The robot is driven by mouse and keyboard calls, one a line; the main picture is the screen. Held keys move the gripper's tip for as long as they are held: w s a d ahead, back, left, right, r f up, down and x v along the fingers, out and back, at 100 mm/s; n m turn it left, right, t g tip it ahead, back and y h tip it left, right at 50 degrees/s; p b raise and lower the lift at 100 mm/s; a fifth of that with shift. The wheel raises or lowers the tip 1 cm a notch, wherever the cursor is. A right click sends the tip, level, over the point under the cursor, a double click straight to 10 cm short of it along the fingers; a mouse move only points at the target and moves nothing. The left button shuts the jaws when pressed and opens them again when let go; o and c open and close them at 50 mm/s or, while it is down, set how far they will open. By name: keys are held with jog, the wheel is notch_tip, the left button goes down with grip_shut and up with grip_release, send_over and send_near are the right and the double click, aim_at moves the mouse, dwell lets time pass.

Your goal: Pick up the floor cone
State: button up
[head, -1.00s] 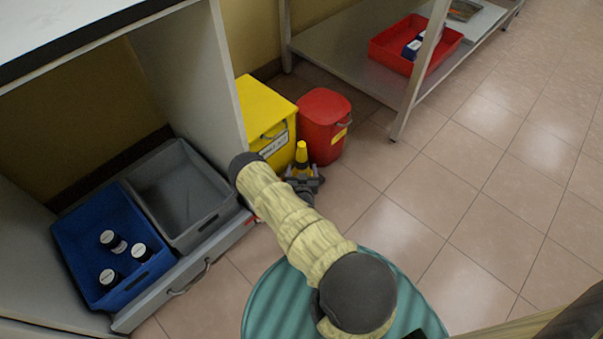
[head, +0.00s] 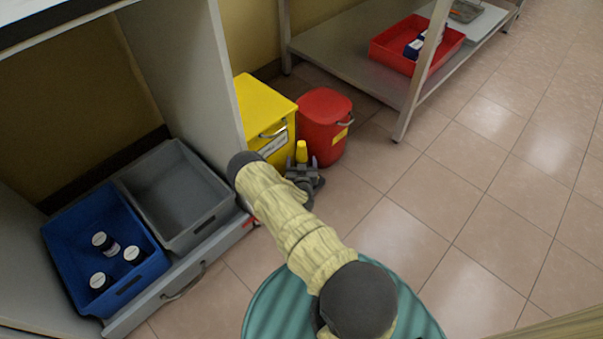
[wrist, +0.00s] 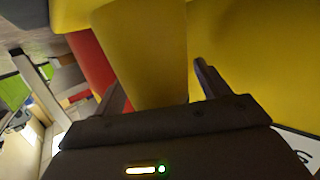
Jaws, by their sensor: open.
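The floor cone (head: 301,151) is yellow at its top and stands on the floor in front of the yellow bin; its lower part is hidden behind my gripper in the head view. My gripper (head: 306,174) is low by the cone, its fingers apart. In the wrist view the cone (wrist: 146,55) fills the space between the two open fingers of my gripper (wrist: 155,88). I cannot tell whether either finger touches it.
A yellow bin (head: 262,108) and a red bin (head: 323,124) stand right behind the cone. A cabinet panel (head: 205,75) and a drawer with a blue crate (head: 75,235) and a grey crate (head: 178,185) are at left. Open tiled floor (head: 430,205) lies at right.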

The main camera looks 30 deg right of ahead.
aim_at(301, 145)
dwell(0.3)
jog(key=c, duration=1.3)
jog(key=shift+o, duration=0.2)
jog(key=shift+r, duration=0.1)
notch_tip(301, 145, up, 10)
jog(key=p, duration=0.9)
